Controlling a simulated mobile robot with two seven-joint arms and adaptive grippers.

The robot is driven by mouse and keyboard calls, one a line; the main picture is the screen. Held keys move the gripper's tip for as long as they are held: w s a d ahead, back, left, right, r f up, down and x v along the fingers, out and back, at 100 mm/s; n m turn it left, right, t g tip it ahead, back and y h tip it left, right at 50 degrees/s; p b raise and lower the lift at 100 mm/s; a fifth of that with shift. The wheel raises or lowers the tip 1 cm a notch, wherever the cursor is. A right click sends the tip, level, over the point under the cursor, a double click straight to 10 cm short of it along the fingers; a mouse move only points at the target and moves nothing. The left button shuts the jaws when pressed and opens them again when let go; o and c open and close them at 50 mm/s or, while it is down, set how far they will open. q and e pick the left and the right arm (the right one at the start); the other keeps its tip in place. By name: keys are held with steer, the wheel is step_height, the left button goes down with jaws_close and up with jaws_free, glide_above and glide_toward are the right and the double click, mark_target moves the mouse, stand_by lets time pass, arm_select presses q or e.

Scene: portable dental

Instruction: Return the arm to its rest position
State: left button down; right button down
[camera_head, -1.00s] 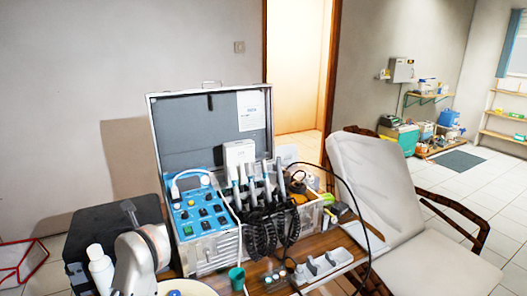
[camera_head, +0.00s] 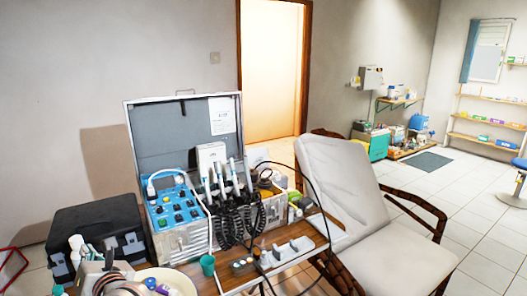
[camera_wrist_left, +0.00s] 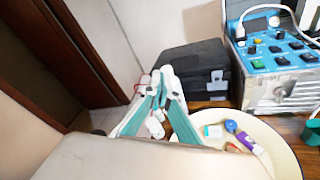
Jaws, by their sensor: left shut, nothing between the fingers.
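My left gripper (camera_head: 109,263) is low at the left edge of the head view, in front of the black case (camera_head: 112,222) and left of the cream basin (camera_head: 190,284). Part of it is cut off by the bottom edge. In the left wrist view the gripper (camera_wrist_left: 166,76) shows teal and white fingers that come together at the tips. It is shut and empty, with the black case (camera_wrist_left: 190,62) beyond it and the basin (camera_wrist_left: 285,150) to its right. My right gripper is not in view.
An open dental unit case (camera_head: 185,240) with handpieces and looped black hoses stands on the table. A green cup (camera_head: 208,265) stands in front. A white bottle (camera_head: 77,248) is close to my left gripper. A reclined chair (camera_head: 340,175) is to the right.

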arm_select(q)
steer(key=s+d+r+m+t, duration=0.3)
steer(key=d+m+t, duration=0.3)
steer(key=m, duration=0.6)
steer(key=s+d+f+m+t+h, duration=0.1)
steer(key=d+f+m+t+h, duration=0.1)
steer(key=d+f+m+h, duration=0.5)
steer(key=s+d+f+m+t+h, duration=0.1)
steer(key=d+f+m+t+h, duration=0.3)
steer(key=m, duration=0.6)
steer(key=s+d+f+m+g+h, duration=0.2)
steer(key=s+f+m+g, duration=0.4)
steer(key=f, duration=0.7)
steer(key=s+d+f+m+g+h, duration=0.2)
steer(key=s+d+f+m+g, duration=0.2)
steer(key=s+f+m, duration=0.5)
step_height(320, 180, down, 4)
steer(key=shift+s+f+g, duration=0.1)
steer(key=shift+s+g, duration=0.65)
steer(key=shift+g, duration=0.25)
